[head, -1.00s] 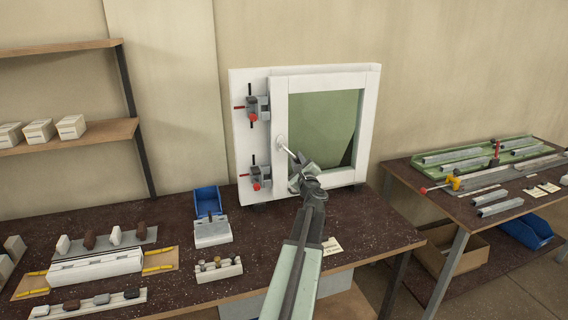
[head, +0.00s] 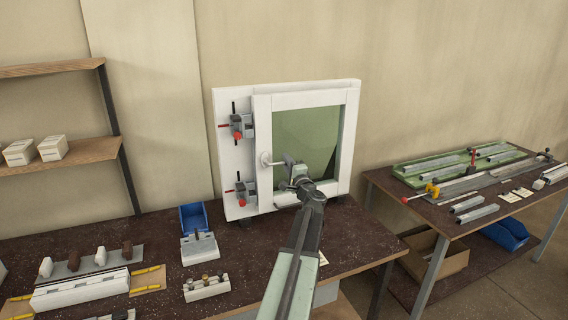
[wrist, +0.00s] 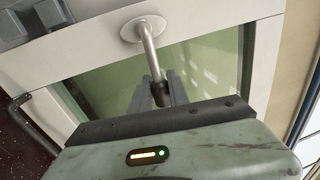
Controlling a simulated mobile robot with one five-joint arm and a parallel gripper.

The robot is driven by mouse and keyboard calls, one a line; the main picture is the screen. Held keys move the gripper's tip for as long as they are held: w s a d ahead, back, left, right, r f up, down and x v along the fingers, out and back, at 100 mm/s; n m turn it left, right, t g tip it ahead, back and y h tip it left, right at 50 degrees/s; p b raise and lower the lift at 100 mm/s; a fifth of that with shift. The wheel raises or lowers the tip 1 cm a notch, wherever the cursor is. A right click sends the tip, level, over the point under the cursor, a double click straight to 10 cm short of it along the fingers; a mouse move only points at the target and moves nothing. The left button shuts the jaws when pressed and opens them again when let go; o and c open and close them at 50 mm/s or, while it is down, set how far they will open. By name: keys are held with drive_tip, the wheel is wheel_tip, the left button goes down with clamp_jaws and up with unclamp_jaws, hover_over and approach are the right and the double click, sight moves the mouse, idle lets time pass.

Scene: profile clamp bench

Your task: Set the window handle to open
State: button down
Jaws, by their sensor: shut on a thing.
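The white-framed window (head: 306,98) with a green pane stands upright on the dark bench. Its handle (head: 275,162) is on the left stile, with a round white base, and points sideways to the right in the head view. The handle also shows in the wrist view (wrist: 148,45), where its bar runs from the round base down into my gripper (wrist: 163,92). In the head view my gripper (head: 298,172) is at the handle's free end, in front of the pane. It is shut on the handle; the fingers hide the bar's end.
Two clamps with red knobs, an upper (head: 238,127) and a lower (head: 241,188), sit left of the frame. A blue bin (head: 196,217) and fixtures (head: 206,287) stand on the bench at left. A second table (head: 455,225) with profiles is at right.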

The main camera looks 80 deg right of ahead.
drive_tip(key=shift+s+d+r, duration=0.15)
drive_tip(key=shift+s, duration=0.15)
drive_tip(key=c, duration=1.5)
unclamp_jaws()
drive_tip(key=shift+o, duration=1.2)
drive_tip(key=shift+s+d, duration=0.15)
drive_tip(key=shift+w, duration=0.2)
drive_tip(key=b+v, duration=0.1)
drive_tip(key=v, duration=0.7)
drive_tip(key=shift+w, duration=0.1)
